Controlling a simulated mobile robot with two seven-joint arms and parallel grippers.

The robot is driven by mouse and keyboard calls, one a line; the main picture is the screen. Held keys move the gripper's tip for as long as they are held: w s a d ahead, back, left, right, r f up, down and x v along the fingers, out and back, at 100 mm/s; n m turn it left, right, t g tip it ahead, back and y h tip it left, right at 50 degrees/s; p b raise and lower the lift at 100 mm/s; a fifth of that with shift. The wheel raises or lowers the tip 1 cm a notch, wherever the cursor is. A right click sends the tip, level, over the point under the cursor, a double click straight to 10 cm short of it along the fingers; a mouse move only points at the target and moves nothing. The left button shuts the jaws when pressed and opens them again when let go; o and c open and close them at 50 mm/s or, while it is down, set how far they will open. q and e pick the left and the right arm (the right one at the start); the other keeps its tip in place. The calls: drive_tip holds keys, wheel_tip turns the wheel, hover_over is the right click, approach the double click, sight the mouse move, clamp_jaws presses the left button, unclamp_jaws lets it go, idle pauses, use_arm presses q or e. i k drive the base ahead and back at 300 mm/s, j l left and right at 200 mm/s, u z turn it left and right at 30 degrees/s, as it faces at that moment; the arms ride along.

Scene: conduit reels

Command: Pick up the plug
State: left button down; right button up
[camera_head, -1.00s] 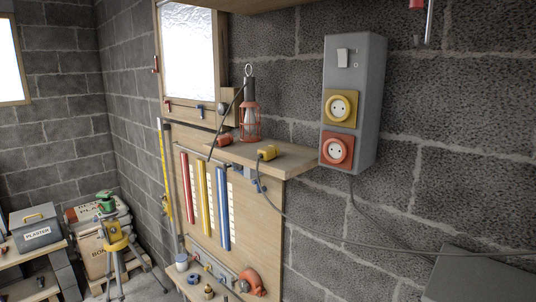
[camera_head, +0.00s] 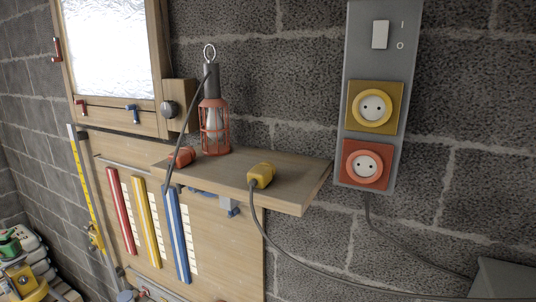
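A yellow plug (camera_head: 261,175) lies on the small wooden shelf (camera_head: 293,178), near its front edge. Its grey cable drops over the edge and runs off to the lower right. A red plug (camera_head: 182,157) lies on the left part of the same shelf, with a dark cable near it. On the wall to the right, a grey box carries a yellow socket (camera_head: 374,107) above a red socket (camera_head: 367,164). Neither of my grippers shows in this view.
A caged red lamp (camera_head: 214,126) stands on the shelf behind and between the plugs. Red, yellow and blue conduits (camera_head: 178,237) hang on the board below. A grey box (camera_head: 500,279) is at the lower right. The shelf's right end is clear.

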sight(261, 174)
drive_tip(key=i+j+z, duration=0.4)
drive_tip(key=j, duration=0.5)
drive_tip(key=i+j+z, duration=0.1)
drive_tip(key=j+z, duration=0.3)
drive_tip(key=j, duration=0.5)
drive_tip(key=j+z, duration=0.4)
drive_tip(key=j, duration=0.55)
drive_tip(key=j+z, duration=0.4)
drive_tip(key=j, duration=0.65)
